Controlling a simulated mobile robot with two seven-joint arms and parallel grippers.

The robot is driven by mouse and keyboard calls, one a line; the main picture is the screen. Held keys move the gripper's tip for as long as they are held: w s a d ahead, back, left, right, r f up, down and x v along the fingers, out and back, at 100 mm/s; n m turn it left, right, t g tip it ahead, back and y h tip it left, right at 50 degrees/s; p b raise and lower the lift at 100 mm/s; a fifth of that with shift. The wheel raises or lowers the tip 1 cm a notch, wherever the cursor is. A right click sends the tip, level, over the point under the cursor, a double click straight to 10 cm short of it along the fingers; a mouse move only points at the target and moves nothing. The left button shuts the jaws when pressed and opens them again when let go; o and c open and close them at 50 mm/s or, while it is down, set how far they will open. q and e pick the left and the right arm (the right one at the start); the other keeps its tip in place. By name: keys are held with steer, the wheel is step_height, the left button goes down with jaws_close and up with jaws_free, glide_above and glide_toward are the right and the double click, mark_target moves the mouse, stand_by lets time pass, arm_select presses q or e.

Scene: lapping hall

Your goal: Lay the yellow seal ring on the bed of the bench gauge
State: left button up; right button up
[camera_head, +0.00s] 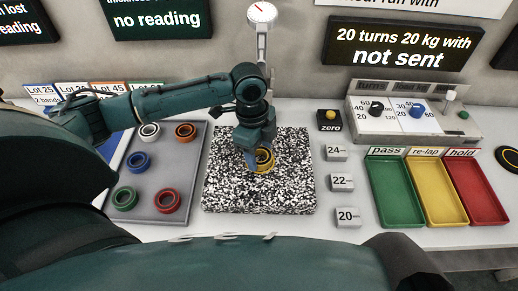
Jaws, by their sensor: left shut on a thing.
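The yellow seal ring (265,167) is at the middle of the black-and-white speckled bed (225,192) of the bench gauge. My left gripper (262,152) reaches down from above and is shut on the ring, partly hiding it. I cannot tell whether the ring touches the bed or is just above it. The gauge's round white dial (262,13) stands on a post behind the bed, and my arm hides the lower post. My right gripper is not in view.
A grey tray (177,187) left of the bed holds white, orange, blue, green and red rings. Weights marked 24, 22 and 20 (347,216) stand right of the bed, near the zero button (330,117). Green (398,220), yellow (440,220) and red (478,220) trays lie further right.

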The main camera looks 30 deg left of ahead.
arm_select(q)
steer(key=shift+f, duration=0.1)
steer(key=o, duration=1)
